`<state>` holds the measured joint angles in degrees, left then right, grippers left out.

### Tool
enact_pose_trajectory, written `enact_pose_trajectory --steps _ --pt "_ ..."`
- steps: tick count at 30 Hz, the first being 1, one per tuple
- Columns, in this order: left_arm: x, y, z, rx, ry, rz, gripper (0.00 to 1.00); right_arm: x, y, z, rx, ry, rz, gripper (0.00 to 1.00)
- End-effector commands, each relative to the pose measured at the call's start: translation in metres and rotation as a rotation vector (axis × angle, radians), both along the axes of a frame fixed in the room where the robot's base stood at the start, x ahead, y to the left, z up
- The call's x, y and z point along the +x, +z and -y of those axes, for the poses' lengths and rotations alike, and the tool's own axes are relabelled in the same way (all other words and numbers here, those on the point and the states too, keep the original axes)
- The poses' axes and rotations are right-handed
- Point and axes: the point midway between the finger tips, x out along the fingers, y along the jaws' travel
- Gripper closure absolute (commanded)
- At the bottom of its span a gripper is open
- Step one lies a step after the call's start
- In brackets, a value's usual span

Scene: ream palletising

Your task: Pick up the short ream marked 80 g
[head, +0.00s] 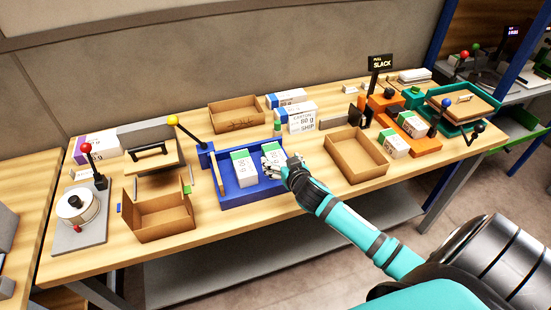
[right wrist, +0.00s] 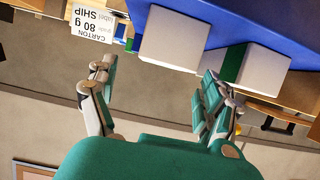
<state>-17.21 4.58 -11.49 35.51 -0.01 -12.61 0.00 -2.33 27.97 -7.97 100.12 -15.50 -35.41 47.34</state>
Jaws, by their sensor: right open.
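Two short white reams with green bands, a left one (head: 243,168) and a right one (head: 273,158), lie side by side in a blue tray (head: 264,193). Their print is too small to read for sure. My right gripper (head: 287,169) is at the right ream's near right side in the head view, partly covering it. In the right wrist view my right gripper (right wrist: 156,76) has its fingers spread with nothing between them. Two white ream ends, one (right wrist: 170,42) plain and one (right wrist: 250,68) beside a green band, show beyond the fingers. My left gripper is out of view.
A carton marked 80 g SHIP (head: 302,121) stands behind the tray. Open cardboard boxes stand on both sides, left (head: 165,222) and right (head: 358,158). More green-banded reams (head: 395,147) lie by an orange machine (head: 385,105). A yellow-knobbed lever (head: 188,133) rises left of the tray.

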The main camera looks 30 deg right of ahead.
Motion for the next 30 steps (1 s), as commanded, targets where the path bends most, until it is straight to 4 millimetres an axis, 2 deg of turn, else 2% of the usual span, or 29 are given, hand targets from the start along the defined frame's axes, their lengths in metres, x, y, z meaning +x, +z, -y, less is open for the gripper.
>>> enact_pose_trajectory --steps 4,9,18,30 --pt "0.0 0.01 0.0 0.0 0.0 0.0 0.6 0.018 -0.007 0.002 -0.001 -0.001 -0.001 0.17" --pt "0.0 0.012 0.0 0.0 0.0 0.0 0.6 0.033 -0.015 0.006 0.0 -0.001 0.0 0.17" --pt "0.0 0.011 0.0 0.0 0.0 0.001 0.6 0.035 -0.018 0.006 -0.001 0.001 0.0 0.17" --pt "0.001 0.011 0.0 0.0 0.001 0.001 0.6 0.035 -0.018 0.006 -0.001 0.0 -0.001 0.7"
